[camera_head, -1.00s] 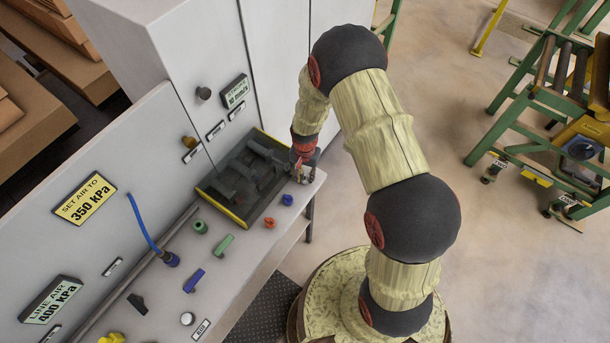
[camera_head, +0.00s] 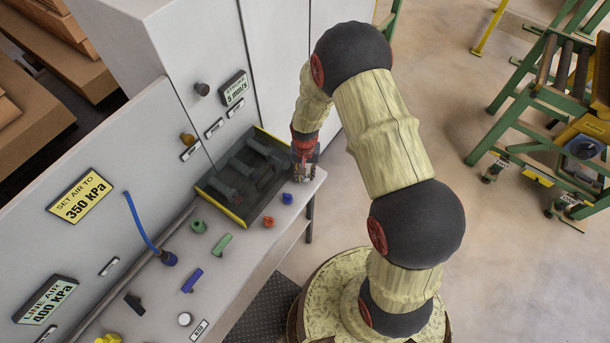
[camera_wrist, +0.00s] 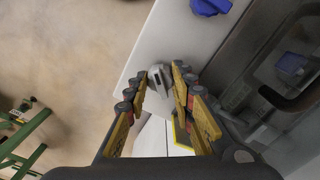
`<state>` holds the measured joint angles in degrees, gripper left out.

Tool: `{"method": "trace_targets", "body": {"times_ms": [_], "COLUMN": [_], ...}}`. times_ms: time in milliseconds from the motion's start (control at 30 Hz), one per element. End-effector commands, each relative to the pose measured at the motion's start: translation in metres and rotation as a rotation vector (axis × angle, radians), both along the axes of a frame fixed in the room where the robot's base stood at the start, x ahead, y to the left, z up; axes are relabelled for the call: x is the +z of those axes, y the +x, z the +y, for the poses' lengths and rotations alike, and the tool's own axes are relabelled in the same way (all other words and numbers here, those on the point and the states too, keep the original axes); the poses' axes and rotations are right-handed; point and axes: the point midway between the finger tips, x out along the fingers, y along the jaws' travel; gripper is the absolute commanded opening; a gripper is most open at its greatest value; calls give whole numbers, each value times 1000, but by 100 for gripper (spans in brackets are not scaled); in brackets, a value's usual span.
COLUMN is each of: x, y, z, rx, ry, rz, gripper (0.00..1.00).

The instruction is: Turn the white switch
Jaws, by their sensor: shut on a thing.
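The white switch (camera_wrist: 158,84) is a small pale knob with a dark slot, on the light panel top near its end. In the wrist view it sits between the fingertips of my gripper (camera_wrist: 160,88), which is shut on it. In the head view my gripper (camera_head: 304,170) points down at the panel's right end, beside the dark tray, and hides most of the switch.
A dark tray (camera_head: 207,193) with a yellow edge holds grey pieces beside my gripper. A blue knob (camera_head: 287,198), a red knob (camera_head: 268,221) and a green bar (camera_head: 222,245) stand nearby. A sign (camera_head: 235,88) on the cabinet reads 5 mm/s.

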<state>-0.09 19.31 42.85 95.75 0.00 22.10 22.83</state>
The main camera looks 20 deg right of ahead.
Motion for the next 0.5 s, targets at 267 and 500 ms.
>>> {"method": "trace_targets", "body": {"times_ms": [267, 500], "x": [-2, -1], "y": [1, 1], "z": [0, -1], "rx": [261, 476], "ry": [0, -1], "rz": [-2, -3], "gripper": [0, 0]}}
